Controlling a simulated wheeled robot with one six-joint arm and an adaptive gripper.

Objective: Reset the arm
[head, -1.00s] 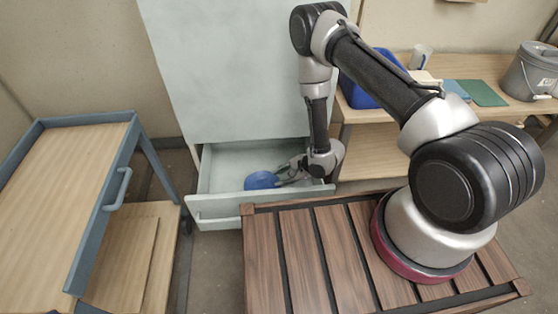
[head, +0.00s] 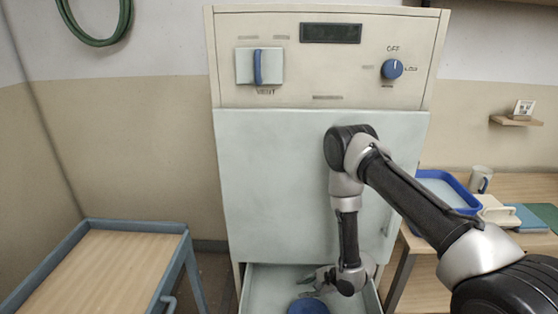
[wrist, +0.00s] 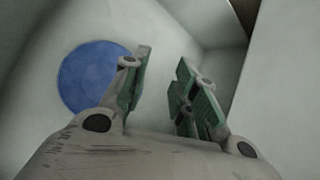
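My gripper (head: 312,284) reaches down into the open drawer (head: 258,285) at the bottom of the pale cabinet. A round blue object (head: 308,306) lies in the drawer, cut off by the lower edge of the head view. In the wrist view, my gripper's (wrist: 164,62) green-padded fingers stand apart with nothing between them. The blue object (wrist: 88,75) is left of the fingers there, partly hidden behind the left one. I cannot tell whether that finger touches it.
The cabinet (head: 270,160) has a blue vent switch (head: 258,67) and a blue knob (head: 392,69). A blue-framed cart (head: 95,265) stands left. A bench (head: 535,243) at right holds a blue tray (head: 463,193), a mug (head: 480,180) and a white block (head: 494,211). Drawer walls surround my gripper.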

